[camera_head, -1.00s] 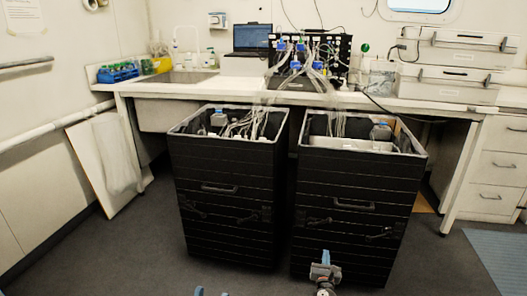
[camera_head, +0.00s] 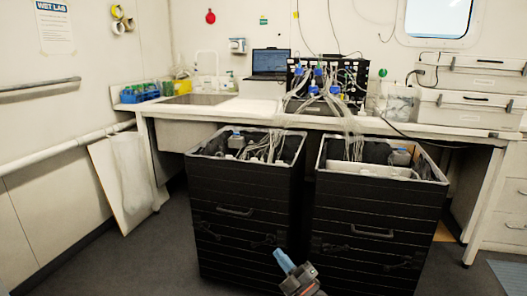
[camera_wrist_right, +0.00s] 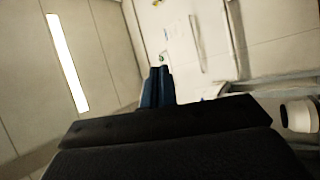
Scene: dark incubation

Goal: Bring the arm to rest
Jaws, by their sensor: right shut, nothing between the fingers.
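My right gripper (camera_head: 284,262) shows at the bottom of the head view, in front of the two black bins. Its blue fingers are together with nothing between them and point up and to the left. In the right wrist view the shut blue fingers (camera_wrist_right: 156,87) point toward a pale wall, with nothing held. My left gripper is not in the head view.
Two black bins, the left one (camera_head: 235,214) and the right one (camera_head: 372,235), hold tubing and stand before the white bench (camera_head: 240,107). A laptop (camera_head: 271,62) and pale cases (camera_head: 465,110) are on the bench. Grey floor (camera_head: 150,252) is clear at left.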

